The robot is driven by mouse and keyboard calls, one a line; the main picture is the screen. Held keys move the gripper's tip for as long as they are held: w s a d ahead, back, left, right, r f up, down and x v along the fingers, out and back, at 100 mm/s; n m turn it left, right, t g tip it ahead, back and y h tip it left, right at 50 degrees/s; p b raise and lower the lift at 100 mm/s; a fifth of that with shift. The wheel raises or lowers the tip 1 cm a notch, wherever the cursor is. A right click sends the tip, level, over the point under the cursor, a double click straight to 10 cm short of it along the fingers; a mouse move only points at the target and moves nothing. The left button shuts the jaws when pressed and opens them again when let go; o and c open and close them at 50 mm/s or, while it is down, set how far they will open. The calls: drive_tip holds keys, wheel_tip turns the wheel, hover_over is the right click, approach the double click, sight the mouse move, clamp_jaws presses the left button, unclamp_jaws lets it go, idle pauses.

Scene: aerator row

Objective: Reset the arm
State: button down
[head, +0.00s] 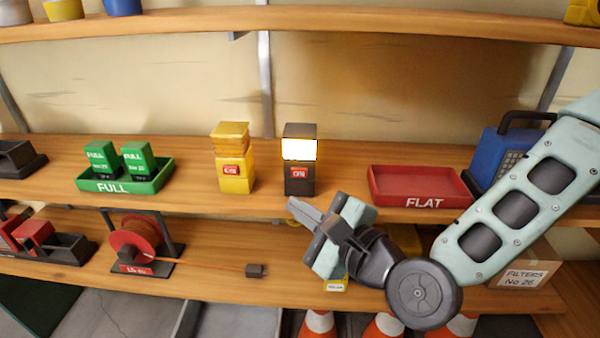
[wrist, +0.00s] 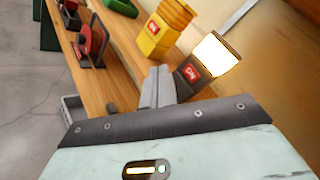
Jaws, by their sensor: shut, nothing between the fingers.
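My gripper (head: 305,215) is shut and empty. It hangs in front of the shelves at the right of centre in the head view, its fingers pointing left. Its shut fingers also show in the wrist view (wrist: 158,87). My arm reaches in from the right. A black lamp (head: 300,165) with a lit white top stands upright on the middle shelf, just behind and above the fingertips in the head view. The lamp also shows in the wrist view (wrist: 208,62), right of the fingers. I cannot tell the exact gap between the fingers and the lamp.
A yellow lantern-like unit (head: 235,160) stands left of the lamp. A green FULL tray (head: 125,180) holds two green blocks. A red FLAT tray (head: 420,188) is empty. A blue case (head: 508,150) stands behind my arm. A cable reel (head: 138,240) sits on the lower shelf.

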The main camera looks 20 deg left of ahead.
drive_tip(key=s+d+f+n+g+h+p, duration=0.2)
drive_tip(key=s+d+n+g+h+p, duration=0.35)
drive_tip(key=n, duration=0.85)
drive_tip(key=s+d+r+n+g+h, duration=0.1)
drive_tip(key=s+d+r+n+h, duration=0.1)
drive_tip(key=d, duration=0.5)
drive_tip(key=s+d+r+n+g+h+p, duration=0.1)
drive_tip(key=s+d+r+n+h, duration=0.2)
drive_tip(key=d, duration=0.4)
drive_tip(key=s+d+r+n+g+h+p, duration=0.1)
drive_tip(key=s+d+r+n+h, duration=0.2)
drive_tip(key=d, duration=0.3)
drive_tip(key=shift+s+d+r+h, duration=0.35)
drive_tip(key=shift+s+d+r, duration=0.05)
drive_tip(key=shift+r, duration=0.05)
